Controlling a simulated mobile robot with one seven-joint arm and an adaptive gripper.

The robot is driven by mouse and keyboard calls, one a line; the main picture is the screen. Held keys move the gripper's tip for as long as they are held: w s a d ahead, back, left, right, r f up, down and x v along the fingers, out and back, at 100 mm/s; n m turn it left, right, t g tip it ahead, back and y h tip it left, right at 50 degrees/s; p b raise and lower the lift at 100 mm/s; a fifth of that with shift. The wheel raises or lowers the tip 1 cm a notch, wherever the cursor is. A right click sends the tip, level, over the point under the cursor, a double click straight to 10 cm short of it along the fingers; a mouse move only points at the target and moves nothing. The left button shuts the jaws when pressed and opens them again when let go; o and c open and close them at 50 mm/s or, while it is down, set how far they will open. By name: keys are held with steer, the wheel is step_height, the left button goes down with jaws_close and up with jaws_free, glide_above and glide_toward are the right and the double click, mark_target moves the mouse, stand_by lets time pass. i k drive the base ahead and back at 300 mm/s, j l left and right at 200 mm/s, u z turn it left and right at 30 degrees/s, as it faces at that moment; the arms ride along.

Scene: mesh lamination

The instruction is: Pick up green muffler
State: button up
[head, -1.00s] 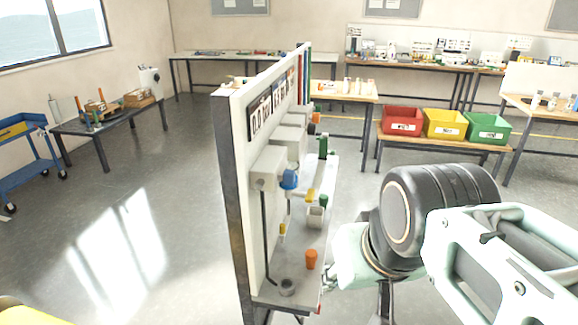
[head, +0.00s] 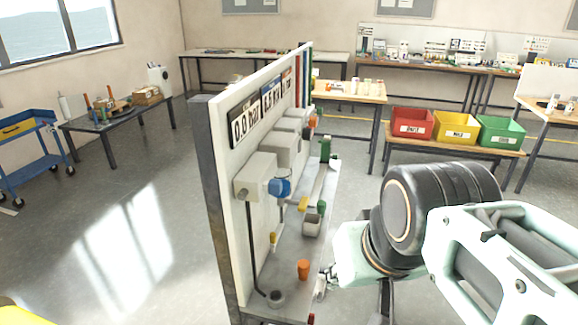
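Two green parts show on the narrow shelf of the upright panel. One is a small green piece (head: 321,207) beside a grey cup, and the other is a taller green part (head: 325,148) farther back. I cannot tell for sure which is the muffler. My gripper (head: 321,287) shows only in part, at the panel's right edge, in front of and below the green parts in the picture. My arm hides most of it, and its finger opening is not visible. Nothing can be seen held in it.
The panel (head: 218,200) carries grey boxes, a blue part (head: 280,187) and gauge labels. An orange part (head: 303,269), a dark ring (head: 275,298) and a grey cup (head: 312,225) are on its shelf. Red, yellow and green bins (head: 501,131) stand behind. Floor at left is clear.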

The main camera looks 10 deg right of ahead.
mark_target(322, 205)
steer(key=i+l+u, duration=0.1)
steer(key=l, duration=0.25)
steer(key=i+l+u, duration=0.1)
steer(key=i+l, duration=0.15)
steer(key=l, duration=0.15)
steer(key=i+l+u, duration=0.1)
steer(key=l, duration=0.25)
steer(key=i+l+u, duration=0.1)
steer(key=l, duration=0.3)
